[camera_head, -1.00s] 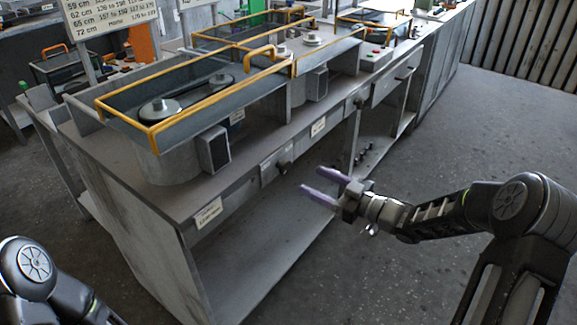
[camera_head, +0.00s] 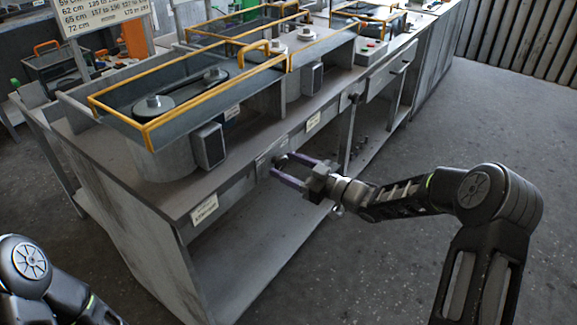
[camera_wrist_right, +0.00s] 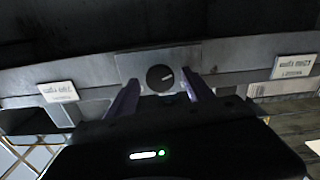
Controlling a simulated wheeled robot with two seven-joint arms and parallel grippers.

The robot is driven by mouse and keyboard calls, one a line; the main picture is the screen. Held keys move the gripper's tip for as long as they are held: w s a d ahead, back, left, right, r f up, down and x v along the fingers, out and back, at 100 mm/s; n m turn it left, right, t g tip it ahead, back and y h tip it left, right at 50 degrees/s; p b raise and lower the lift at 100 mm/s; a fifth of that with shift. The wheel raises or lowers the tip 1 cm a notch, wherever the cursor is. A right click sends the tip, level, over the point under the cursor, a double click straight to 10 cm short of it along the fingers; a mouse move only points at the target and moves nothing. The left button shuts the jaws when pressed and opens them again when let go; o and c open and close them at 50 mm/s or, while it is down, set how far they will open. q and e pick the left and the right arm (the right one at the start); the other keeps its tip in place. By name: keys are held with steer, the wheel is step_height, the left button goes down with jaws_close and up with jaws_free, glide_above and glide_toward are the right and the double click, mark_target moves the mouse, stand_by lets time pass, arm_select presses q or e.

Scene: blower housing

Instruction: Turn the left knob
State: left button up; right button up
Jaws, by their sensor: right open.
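The left knob (camera_head: 281,161) is a small dark round knob on a grey plate on the bench's front rail. In the right wrist view the knob (camera_wrist_right: 160,77) shows a short pale mark and sits between the fingertips. My right gripper (camera_head: 279,167) is open, with one purple finger on each side of the knob. In the right wrist view a dark gap shows between each finger and the knob, and I cannot tell if either touches. A second dark knob (camera_head: 353,98) is farther right on the rail. My left gripper is out of view.
The grey bench (camera_head: 130,235) has an open shelf below. White labels (camera_head: 204,209) sit along its rail. A grey box (camera_head: 208,146) and yellow-railed housing (camera_head: 150,125) stand above. The floor (camera_head: 480,130) to the right is clear.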

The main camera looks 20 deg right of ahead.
steer(key=shift+c, duration=0.4)
jaws_close()
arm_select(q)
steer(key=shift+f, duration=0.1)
arm_select(e)
steer(key=shift+f+n+b, duration=0.15)
steer(key=shift+n+b, duration=0.25)
steer(key=shift+b, duration=0.35)
steer(key=n+b, duration=0.5)
steer(key=b, duration=0.2)
steer(key=n+b, duration=0.5)
steer(key=b, duration=0.2)
steer(key=shift+f+n, duration=0.2)
steer(key=shift+n, duration=0.2)
steer(key=n+b, duration=0.7)
steer(key=b, duration=0.1)
steer(key=shift+n, duration=0.4)
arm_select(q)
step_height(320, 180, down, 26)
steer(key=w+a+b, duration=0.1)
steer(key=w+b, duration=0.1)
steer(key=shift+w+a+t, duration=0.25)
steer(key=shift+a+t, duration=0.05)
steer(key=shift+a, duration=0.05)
arm_select(e)
steer(key=shift+r+n, duration=0.25)
steer(key=shift+n, duration=1.05)
